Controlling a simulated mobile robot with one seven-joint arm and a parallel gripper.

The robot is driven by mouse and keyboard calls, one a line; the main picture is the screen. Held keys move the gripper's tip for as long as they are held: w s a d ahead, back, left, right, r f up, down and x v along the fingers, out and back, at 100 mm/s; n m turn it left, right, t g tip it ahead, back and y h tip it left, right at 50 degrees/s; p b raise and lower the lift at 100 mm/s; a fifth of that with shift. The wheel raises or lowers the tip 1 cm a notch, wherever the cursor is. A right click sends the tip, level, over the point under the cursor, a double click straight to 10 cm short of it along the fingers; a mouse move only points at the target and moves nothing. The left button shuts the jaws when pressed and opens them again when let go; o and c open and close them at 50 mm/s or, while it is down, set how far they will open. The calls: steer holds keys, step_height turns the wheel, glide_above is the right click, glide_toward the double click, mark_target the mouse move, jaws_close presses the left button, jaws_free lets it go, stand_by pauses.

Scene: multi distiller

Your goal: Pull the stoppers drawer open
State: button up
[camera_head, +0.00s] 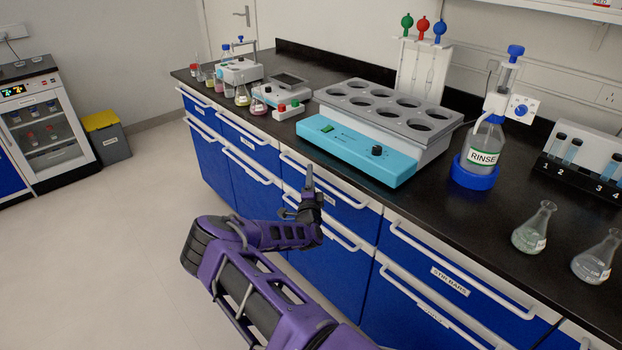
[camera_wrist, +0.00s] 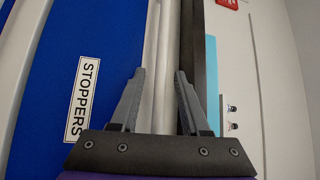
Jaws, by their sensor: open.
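The stoppers drawer has a blue front (camera_wrist: 100,40) with a white STOPPERS label (camera_wrist: 82,98) in the wrist view, which is turned sideways. Its pale bar handle (camera_wrist: 163,45) runs between my two open fingers. My gripper (camera_wrist: 160,74) holds nothing; I cannot tell whether a finger touches the bar. In the head view, my gripper (camera_head: 308,185) is at the upper drawer below the turquoise-fronted unit. That drawer's front (camera_head: 352,212) looks flush with the cabinet, and my gripper partly hides it.
The black countertop (camera_head: 490,215) lies just above the drawer. The turquoise-fronted unit with round wells (camera_head: 350,150) stands near its edge. The STIR BARS drawer (camera_head: 450,275) is to the right. Open floor (camera_head: 110,230) lies to the left of the cabinets.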

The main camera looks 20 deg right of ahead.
jaws_close()
stand_by(1.5)
